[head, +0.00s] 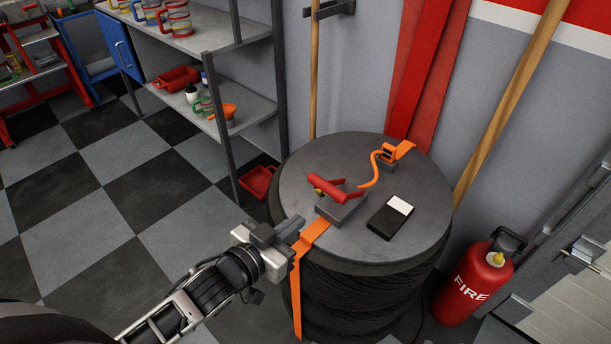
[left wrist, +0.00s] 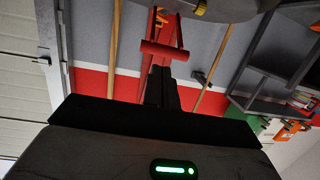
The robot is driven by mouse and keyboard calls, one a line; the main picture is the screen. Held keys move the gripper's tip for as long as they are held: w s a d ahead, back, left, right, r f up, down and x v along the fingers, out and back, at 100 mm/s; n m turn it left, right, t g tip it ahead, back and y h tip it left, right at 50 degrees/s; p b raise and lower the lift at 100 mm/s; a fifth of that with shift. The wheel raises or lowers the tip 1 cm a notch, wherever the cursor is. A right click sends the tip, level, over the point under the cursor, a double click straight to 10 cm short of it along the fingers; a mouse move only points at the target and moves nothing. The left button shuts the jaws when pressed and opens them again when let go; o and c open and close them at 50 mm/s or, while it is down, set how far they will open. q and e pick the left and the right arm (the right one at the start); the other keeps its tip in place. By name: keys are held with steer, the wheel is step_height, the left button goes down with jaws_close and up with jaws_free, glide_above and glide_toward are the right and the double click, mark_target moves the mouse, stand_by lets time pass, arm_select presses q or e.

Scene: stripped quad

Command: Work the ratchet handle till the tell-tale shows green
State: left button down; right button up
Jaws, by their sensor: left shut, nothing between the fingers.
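The ratchet (head: 342,207) sits on the grey round lid of a tyre stack, with an orange strap (head: 313,232) running from it over the near edge. Its red handle (head: 328,189) is tilted up above the grey body; the handle's crossbar also shows in the left wrist view (left wrist: 163,50). A black box with a white panel (head: 399,205), apparently the tell-tale, lies right of the ratchet; no green shows on it. My left gripper (head: 291,228) is shut and empty, left of and apart from the handle. My right gripper is out of view.
The lid (head: 420,165) also bears an orange hook (head: 374,170) at the back. A fire extinguisher (head: 474,283) stands at the right. Shelves (head: 215,125) with mugs and bins stand at the left. Wooden poles (head: 510,100) lean on the wall.

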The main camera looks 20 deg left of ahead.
arm_select(q)
steer(key=w+r+m+t+h, duration=0.1)
steer(key=w+r+h, duration=0.1)
steer(key=w+r, duration=0.3)
glide_above(325, 188)
steer(key=shift+p, duration=0.4)
steer(key=f, duration=0.4)
steer(key=shift+s+a, duration=0.1)
steer(key=shift+s, duration=0.3)
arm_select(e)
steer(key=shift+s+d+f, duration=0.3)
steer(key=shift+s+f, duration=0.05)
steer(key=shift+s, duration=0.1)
arm_select(q)
steer(key=shift+b, duration=0.3)
